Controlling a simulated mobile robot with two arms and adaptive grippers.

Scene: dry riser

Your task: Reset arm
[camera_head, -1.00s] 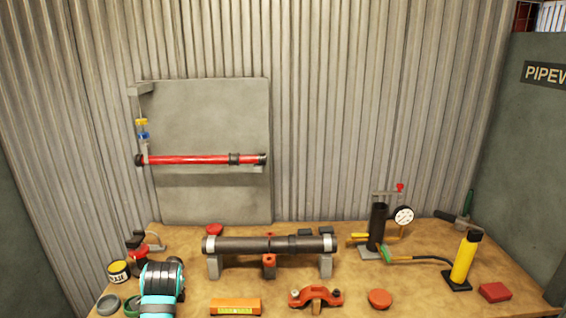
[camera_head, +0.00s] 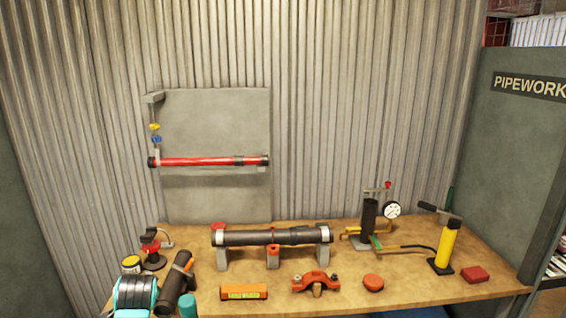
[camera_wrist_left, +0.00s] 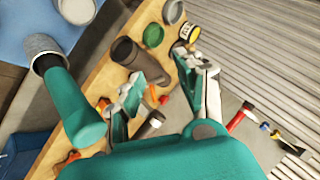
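My left gripper (camera_wrist_left: 160,72) shows in the left wrist view with its two teal-and-grey fingers spread apart. Nothing is clamped between them. Past the fingertips is the bench, with a dark open-ended cylinder (camera_wrist_left: 127,52) on it. In the head view a black-and-teal part of my left arm (camera_head: 135,293) stands at the lower left, beside the tilted dark cylinder (camera_head: 175,284). The left fingers cannot be made out there. My right gripper is in neither view.
The wooden bench (camera_head: 420,290) carries a dark pipe (camera_head: 270,236) on stands, an orange level (camera_head: 243,292), an orange clamp (camera_head: 316,281), a gauge pump (camera_head: 369,220) and a yellow bottle (camera_head: 447,243). A red pipe (camera_head: 200,161) is mounted on the grey wall panel (camera_head: 215,120).

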